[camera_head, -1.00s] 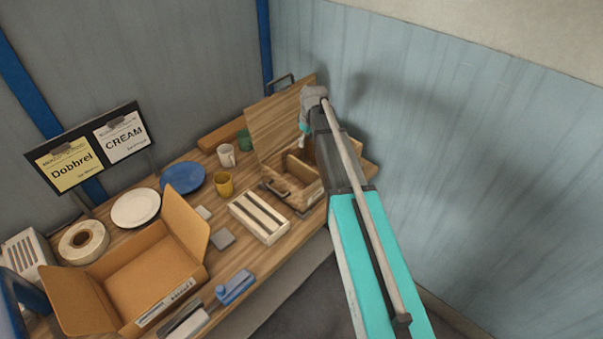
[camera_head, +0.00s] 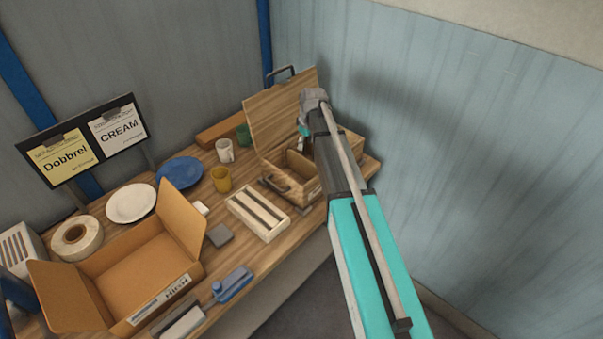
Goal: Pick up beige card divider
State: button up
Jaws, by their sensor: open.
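An open wooden box (camera_head: 296,194) stands at the right end of the table with its lid (camera_head: 270,112) raised at the back. Inside it, a beige upright piece (camera_head: 299,163) looks like the card divider and parts the box's inside. My gripper (camera_head: 304,146) points down over the box, behind and close to that piece. It is open, and I see nothing held in it. My arm hides the right part of the box, and the fingertips are small and partly hidden. I cannot tell whether they touch the divider.
An open cardboard box (camera_head: 135,277) fills the front left. A blue wall (camera_head: 440,150) stands close on the right.

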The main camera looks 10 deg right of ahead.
aim_at(304, 158)
jog(key=shift+w+a+f+b, duration=0.1)
jog(key=shift+w+f+b, duration=0.05)
jog(key=shift+f+b, duration=0.8)
jog(key=shift+w+a+f+b, duration=0.1)
jog(key=shift+f+b, duration=0.6)
jog(key=shift+f, duration=0.3)
jog(key=shift+f, duration=0.1)
notch_tip(304, 158, down, 4)
jog(key=b, duration=0.3)
jog(key=shift+r+b, duration=0.25)
jog(key=shift+b, duration=0.05)
jog(key=shift+f+b, duration=0.8)
grip_shut()
